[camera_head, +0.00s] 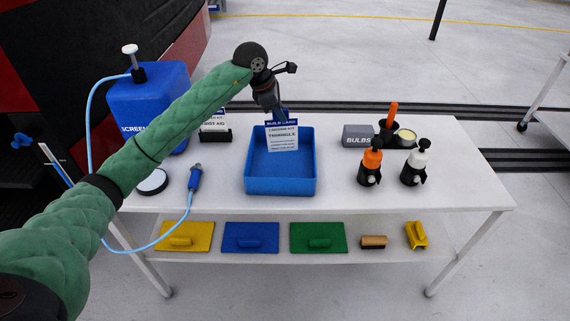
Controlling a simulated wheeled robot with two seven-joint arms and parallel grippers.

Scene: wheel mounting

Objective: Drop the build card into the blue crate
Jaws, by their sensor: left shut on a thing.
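The blue crate (281,187) stands on the white table, open at the top, with nothing seen on its visible floor. The build card (283,139) is white with a blue header and hangs upright at the crate's back part. My left gripper (276,112) is shut on the card's upper edge, above the crate's back rim. The card's lower edge appears within the crate's opening; I cannot tell whether it touches the crate. My right gripper is not in view.
A blue screen-wash container (150,105) with a hose stands at left. A second card stand (215,127) is left of the crate. A grey bulbs box (358,137), an orange-topped bottle (371,165) and a white-topped bottle (415,165) stand at right. The table (455,190) is clear near its right end.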

